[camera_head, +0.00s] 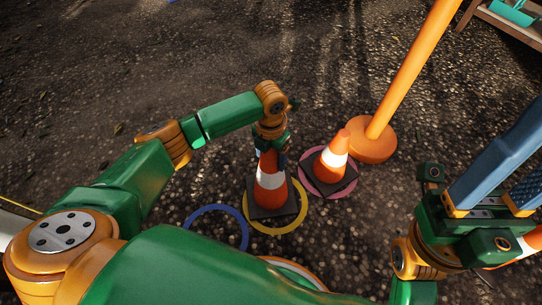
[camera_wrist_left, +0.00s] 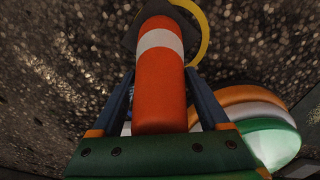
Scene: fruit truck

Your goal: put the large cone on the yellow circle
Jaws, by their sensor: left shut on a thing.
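The large orange cone (camera_head: 270,182) with a white band stands upright over the yellow circle (camera_head: 272,232). Its dark square base overlaps the ring; I cannot tell whether it touches the ground. My left gripper (camera_head: 270,158) is shut on the cone's upper part from above. In the left wrist view the cone (camera_wrist_left: 160,90) lies between the two blue fingers of the gripper (camera_wrist_left: 160,74), and part of the yellow circle (camera_wrist_left: 204,35) shows beside its base. My right gripper (camera_head: 500,185) is at the right edge, away from the cone; its fingertips are cut off.
Another orange cone (camera_head: 333,158) stands on a pink circle (camera_head: 306,180) just right of the held one. A blue circle (camera_head: 240,222) lies empty on the left. An orange post (camera_head: 405,75) rises behind. A further cone (camera_head: 530,243) partly shows at the right edge.

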